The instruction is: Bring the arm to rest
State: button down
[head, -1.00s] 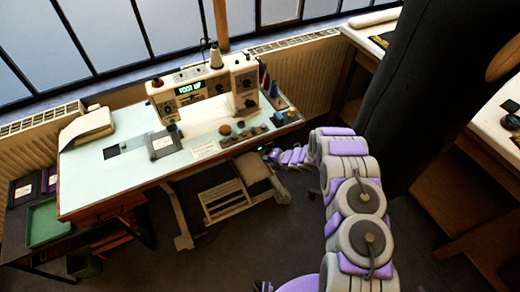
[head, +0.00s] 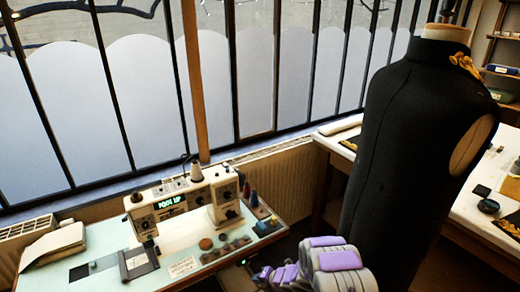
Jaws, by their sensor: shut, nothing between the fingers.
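My arm comes up from the bottom edge in the head view, with grey and purple links. Its far end, with my gripper (head: 264,273), is low in the picture, just past the front edge of the sewing table (head: 215,268). The gripper is small here and partly cut off by my own links and the picture's edge. It is shut and holds nothing. I cannot tell how far it is from the table edge.
A sewing machine (head: 185,204) with a lit display stands on the table, with thread spools (head: 250,198) at its right. A dark dress form (head: 405,150) stands close on the right, before another table (head: 465,212). Barred windows and a radiator (head: 280,178) line the back.

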jog(key=w+d+r+m+t+h, duration=0.1)
jog(key=w+d+r+m+h, duration=0.2)
jog(key=d+r, duration=0.35)
jog(key=w+d+r+m+t+h, duration=0.1)
jog(key=d+r+m+h, duration=0.25)
jog(key=d+r, duration=0.35)
jog(key=s+d+r+m+g+h, duration=0.1)
jog(key=s+d+r+m+h, duration=0.1)
jog(key=s+d+r+m, duration=0.45)
jog(key=s+d+r+m+g+h, duration=0.1)
jog(key=s+d+r+m+h, duration=0.15)
jog(key=r, duration=0.65)
jog(key=s+d+r+m+g, duration=0.15)
jog(key=s+r+m, duration=0.3)
jog(key=s, duration=0.45)
jog(key=s+r+m+g, duration=0.2)
jog(key=s+r+m, duration=0.25)
jog(key=s, duration=0.55)
jog(key=s+a+r+m+g+y, duration=0.1)
jog(key=s+a+r+m+g, duration=0.1)
jog(key=s, duration=1)
jog(key=s+a+r+m+g+y, duration=0.1)
jog(key=s+a+m, duration=0.4)
jog(key=s, duration=0.6)
jog(key=shift+s+r+g+y, duration=0.35)
jog(key=shift+s+y, duration=0.05)
jog(key=shift+y, duration=0.1)
jog(key=shift+a, duration=0.15)
